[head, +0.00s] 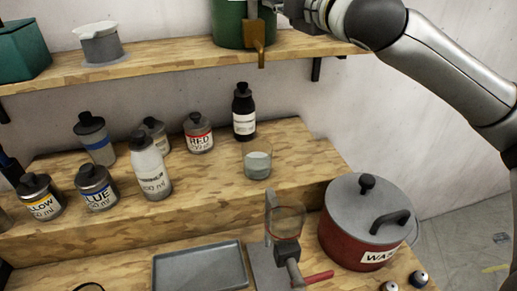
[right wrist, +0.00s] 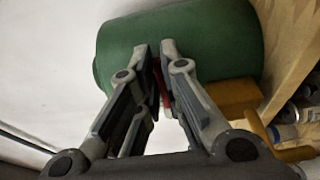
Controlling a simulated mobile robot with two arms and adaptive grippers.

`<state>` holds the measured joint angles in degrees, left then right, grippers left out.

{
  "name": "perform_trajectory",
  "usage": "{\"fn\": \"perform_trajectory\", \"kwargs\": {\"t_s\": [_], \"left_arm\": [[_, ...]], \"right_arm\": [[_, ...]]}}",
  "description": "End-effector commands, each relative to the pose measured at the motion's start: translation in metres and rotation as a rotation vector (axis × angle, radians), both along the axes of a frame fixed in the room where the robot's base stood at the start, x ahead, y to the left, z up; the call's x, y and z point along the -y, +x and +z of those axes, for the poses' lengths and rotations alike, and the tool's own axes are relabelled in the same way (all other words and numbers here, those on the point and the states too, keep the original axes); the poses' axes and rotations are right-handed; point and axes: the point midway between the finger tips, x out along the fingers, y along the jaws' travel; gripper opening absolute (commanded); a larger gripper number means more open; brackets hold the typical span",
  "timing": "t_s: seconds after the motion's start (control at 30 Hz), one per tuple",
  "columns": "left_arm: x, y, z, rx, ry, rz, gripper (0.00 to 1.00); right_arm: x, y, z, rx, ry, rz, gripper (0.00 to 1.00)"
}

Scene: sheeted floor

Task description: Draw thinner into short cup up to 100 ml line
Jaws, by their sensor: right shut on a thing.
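A green drum (head: 230,25) with a brass tap (head: 260,40) stands on the upper shelf. My right gripper (head: 281,6) is at the drum's upper right, by the tap, at the top edge of the head view. In the right wrist view its fingers (right wrist: 160,60) are shut on a small red part (right wrist: 162,88) in front of the green drum (right wrist: 195,40), mostly hidden between them. A short clear cup (head: 257,163) stands upright on the middle step below the tap, with pale liquid in it. Its markings are too small to read. My left gripper is not in view.
Several labelled bottles, including a white one (head: 150,168) and a dark one (head: 243,112), stand left of the cup. In front are a grey tray (head: 200,268), a stand with a clear vessel (head: 289,220) and a lidded red pot (head: 350,235). A grey jug (head: 101,46) stands on the shelf.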

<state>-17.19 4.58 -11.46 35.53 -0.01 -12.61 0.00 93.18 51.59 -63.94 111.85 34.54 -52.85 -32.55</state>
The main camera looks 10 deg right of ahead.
Motion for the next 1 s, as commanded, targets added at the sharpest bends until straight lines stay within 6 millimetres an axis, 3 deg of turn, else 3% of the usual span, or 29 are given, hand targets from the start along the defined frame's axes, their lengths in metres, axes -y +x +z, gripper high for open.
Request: {"fn": "perform_trajectory", "kwargs": {"t_s": [0.03,0.97,1.0], "left_arm": [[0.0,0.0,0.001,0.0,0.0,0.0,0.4],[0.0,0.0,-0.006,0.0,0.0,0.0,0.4],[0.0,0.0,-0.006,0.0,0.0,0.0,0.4]], "right_arm": [[-0.002,-0.002,0.006,0.012,0.004,0.008,0.0],[-0.007,-0.012,0.003,0.007,0.004,-0.172,0.0],[-0.005,-0.011,0.003,0.007,0.004,-0.178,0.12]]}}
